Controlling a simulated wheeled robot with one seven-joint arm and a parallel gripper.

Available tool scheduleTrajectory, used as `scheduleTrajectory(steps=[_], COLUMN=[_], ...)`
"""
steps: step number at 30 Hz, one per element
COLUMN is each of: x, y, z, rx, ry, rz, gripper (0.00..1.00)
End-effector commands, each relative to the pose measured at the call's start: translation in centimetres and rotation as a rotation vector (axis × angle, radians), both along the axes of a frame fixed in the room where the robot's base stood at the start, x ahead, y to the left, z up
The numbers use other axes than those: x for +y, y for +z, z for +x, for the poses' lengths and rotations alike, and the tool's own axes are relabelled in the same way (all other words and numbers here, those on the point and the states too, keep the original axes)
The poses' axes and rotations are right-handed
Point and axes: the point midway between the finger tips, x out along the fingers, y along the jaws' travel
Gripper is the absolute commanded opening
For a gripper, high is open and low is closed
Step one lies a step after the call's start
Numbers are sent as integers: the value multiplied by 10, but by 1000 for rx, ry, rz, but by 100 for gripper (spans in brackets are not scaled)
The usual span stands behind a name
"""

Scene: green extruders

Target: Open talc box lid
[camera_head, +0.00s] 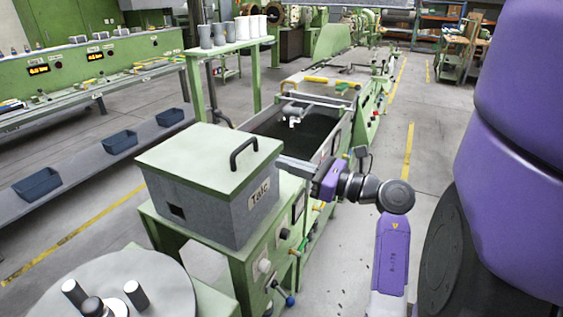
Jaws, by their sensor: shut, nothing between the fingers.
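The talc box (213,207) is a grey box labelled "Talc" on a green stand. Its pale green lid (195,157) lies flat and closed on top. A black handle (243,154) stands up near the lid's right edge. My gripper (284,163) is at the end of the purple and black arm, just right of the box and behind its right corner. It points left toward the box. Its fingers are partly hidden behind the box corner and small in view; they are shut and empty. I cannot tell whether they touch the box.
A long trough (300,132) with dark contents runs behind the box. A round grey disc with pegs (123,290) sits at front left. A green shelf with cups (228,47) stands behind. Blue bins (120,142) line the left bench.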

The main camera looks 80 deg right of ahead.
Motion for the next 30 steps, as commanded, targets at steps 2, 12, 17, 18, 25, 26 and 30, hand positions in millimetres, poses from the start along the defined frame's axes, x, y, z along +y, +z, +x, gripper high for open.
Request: scheduleTrajectory(steps=[2, 12, 17, 18, 25, 26, 30], x=[-3, -16, -19, -19, -19, -19, -20], y=[3, 5, 4, 4, 4, 4, 5], z=[14, 66, 77, 78, 79, 79, 79], rx=[1, 0, 1, 1, 2, 2, 2], ry=[2, 2, 0, 0, 0, 0, 0], rz=[1, -2, -2, -2, -3, -3, -3], gripper=[0, 0, 0, 0, 0, 0, 0])
